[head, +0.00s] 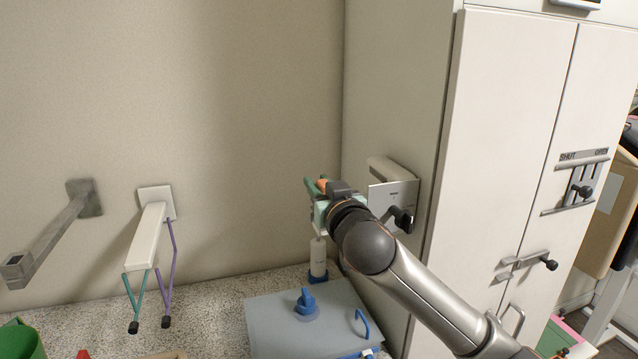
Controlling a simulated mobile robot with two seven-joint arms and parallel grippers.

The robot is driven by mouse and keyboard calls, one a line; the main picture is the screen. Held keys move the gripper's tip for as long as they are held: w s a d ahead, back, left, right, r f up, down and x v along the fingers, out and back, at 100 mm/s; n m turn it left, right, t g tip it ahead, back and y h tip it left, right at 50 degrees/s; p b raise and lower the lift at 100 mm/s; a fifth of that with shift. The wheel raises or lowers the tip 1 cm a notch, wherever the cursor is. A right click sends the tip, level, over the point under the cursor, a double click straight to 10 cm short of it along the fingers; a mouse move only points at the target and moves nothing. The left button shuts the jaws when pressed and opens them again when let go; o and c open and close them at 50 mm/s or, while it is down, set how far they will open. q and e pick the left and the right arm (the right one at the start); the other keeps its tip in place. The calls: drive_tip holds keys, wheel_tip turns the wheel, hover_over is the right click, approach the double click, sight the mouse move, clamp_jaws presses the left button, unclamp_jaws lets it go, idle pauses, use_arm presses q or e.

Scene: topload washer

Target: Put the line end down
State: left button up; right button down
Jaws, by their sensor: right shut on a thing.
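My right gripper (315,190) is raised in front of the cabinet's left side, near the wall corner, with its arm coming in from the lower right. It is shut on a small orange piece (321,184) that shows between its green fingers. Most of this piece is hidden by the gripper, so I cannot tell for sure that it is the line end. No line hanging from it can be made out. My left gripper is out of view.
Below the gripper stand a white cylinder with a blue base (318,258) and a grey-blue box (280,326) with a blue knob. A white wall bracket (150,233) with hanging strips and a grey metal arm (50,238) stick out at left. The cabinet (500,130) blocks the right.

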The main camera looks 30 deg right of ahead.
drive_tip(key=c, duration=0.7)
unclamp_jaws()
drive_tip(key=shift+r, duration=0.1)
drive_tip(key=r+v, duration=0.1)
drive_tip(key=v, duration=0.6)
drive_tip(key=shift+s+p, duration=0.25)
drive_tip(key=shift+p, duration=0.2)
drive_tip(key=shift+a, duration=0.1)
